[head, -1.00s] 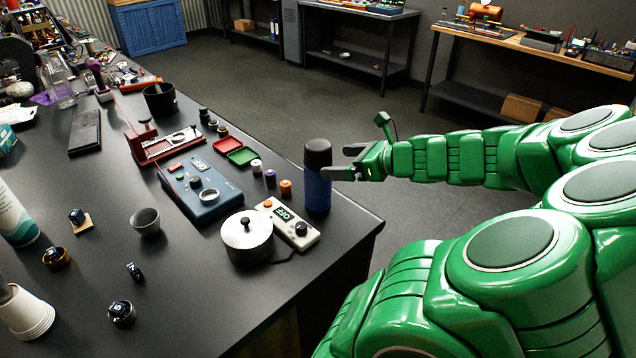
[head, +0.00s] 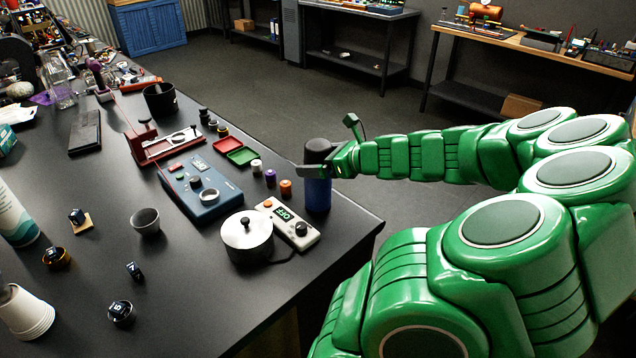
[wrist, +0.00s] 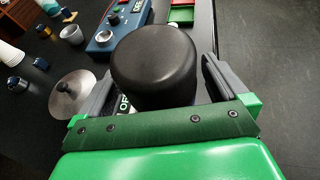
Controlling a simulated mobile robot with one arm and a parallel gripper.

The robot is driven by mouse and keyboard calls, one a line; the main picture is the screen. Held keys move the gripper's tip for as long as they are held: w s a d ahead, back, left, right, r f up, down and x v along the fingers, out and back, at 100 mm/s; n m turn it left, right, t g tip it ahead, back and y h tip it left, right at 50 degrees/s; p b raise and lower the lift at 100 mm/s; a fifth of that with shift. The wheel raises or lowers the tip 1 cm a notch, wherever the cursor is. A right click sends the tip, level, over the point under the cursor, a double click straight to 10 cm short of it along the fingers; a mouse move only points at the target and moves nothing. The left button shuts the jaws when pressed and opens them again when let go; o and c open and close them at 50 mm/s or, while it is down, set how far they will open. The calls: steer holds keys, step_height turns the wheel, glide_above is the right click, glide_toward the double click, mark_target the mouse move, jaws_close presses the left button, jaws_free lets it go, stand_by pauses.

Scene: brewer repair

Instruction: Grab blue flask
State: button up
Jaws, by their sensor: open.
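The blue flask (head: 317,194) stands upright near the right edge of the black bench, with a dark cap on top. In the wrist view only its dark cap (wrist: 153,62) shows clearly, between the two fingers; its blue body is hidden there. My gripper (head: 316,171) is at the flask's upper part, just below the cap, with a finger on either side. In the wrist view my gripper (wrist: 155,80) is open around the flask, and a gap shows between the cap and the right finger. I cannot tell whether the left finger touches it.
A silver lidded pot (head: 248,238) and a white scale (head: 290,223) stand left of the flask. A blue device (head: 200,188), small jars and red and green trays (head: 240,155) lie further left and back. The bench edge (head: 372,232) is close on the right.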

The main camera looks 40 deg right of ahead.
steer(key=c, duration=1.7)
steer(key=shift+o, duration=0.2)
steer(key=shift+r, duration=0.15)
